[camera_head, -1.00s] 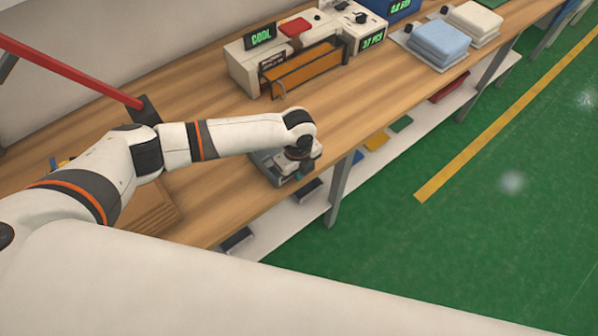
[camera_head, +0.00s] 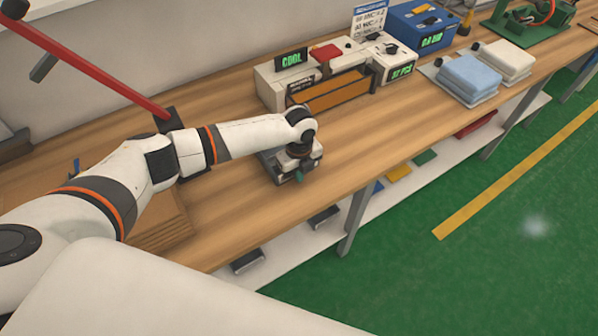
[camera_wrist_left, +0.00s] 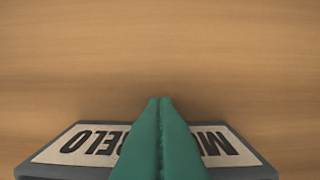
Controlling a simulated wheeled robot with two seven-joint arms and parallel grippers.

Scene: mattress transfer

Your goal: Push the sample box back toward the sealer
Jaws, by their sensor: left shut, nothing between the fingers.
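The sample box, a grey box (camera_head: 268,163), lies on the wooden bench, partly hidden under my left gripper. The left wrist view shows its dark rim and pale label (camera_wrist_left: 82,146) with black letters. My left gripper (camera_head: 299,177) points down at the box. Its green fingers (camera_wrist_left: 160,101) are pressed together with nothing between them and cover the middle of the label. I cannot tell whether they touch the box. The sealer (camera_head: 270,93) is a white machine with an orange-brown front and a green COOL display, behind the box and apart from it. My right gripper is not in view.
Bare wood (camera_head: 355,140) lies between the box and the sealer. A blue unit (camera_head: 420,28) and folded blue cloth (camera_head: 469,75) stand farther right. A red bar (camera_head: 90,65) slants down at left. The bench's front edge lies nearer me, with a lower shelf (camera_head: 290,255) beneath.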

